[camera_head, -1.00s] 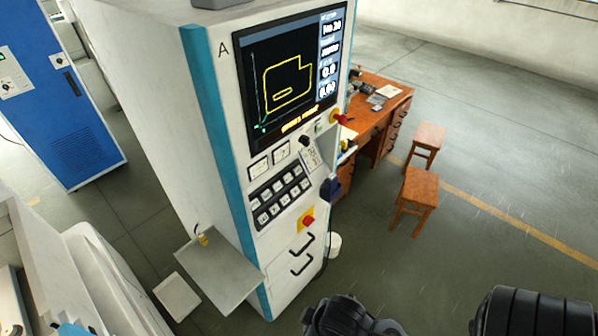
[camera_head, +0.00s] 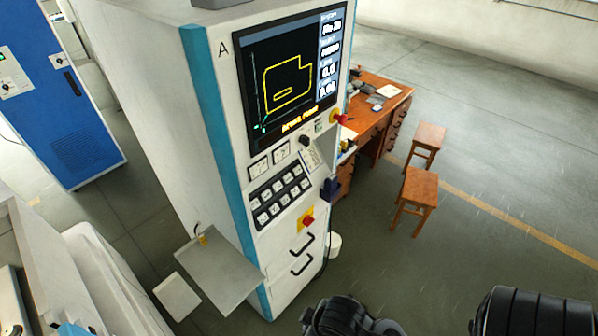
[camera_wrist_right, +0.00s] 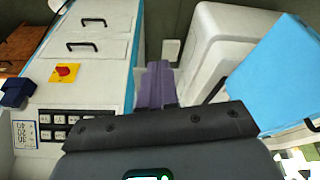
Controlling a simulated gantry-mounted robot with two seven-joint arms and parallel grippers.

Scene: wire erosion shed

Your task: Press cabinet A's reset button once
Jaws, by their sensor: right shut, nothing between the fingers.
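Cabinet A (camera_head: 165,120) is a tall white cabinet with a teal edge stripe and an "A" at its upper left. Its front carries a lit screen (camera_head: 290,80) with a yellow outline, two meters, a black panel of several white keys (camera_head: 279,197) and a red knob on a yellow plate (camera_head: 306,221). I cannot make out which control is the reset button. In the right wrist view the cabinet front appears upside down, with the key panel (camera_wrist_right: 70,127) and red knob (camera_wrist_right: 66,71). My right gripper (camera_wrist_right: 158,80) is shut and empty, apart from the panel. My left gripper is not in view.
A grey shelf (camera_head: 218,270) juts from the cabinet's lower left. A red and yellow knob (camera_head: 343,119) and a dark blue box (camera_head: 330,189) stick out at its right edge. A wooden desk (camera_head: 375,110) and two stools (camera_head: 417,195) stand behind; the floor at right is clear.

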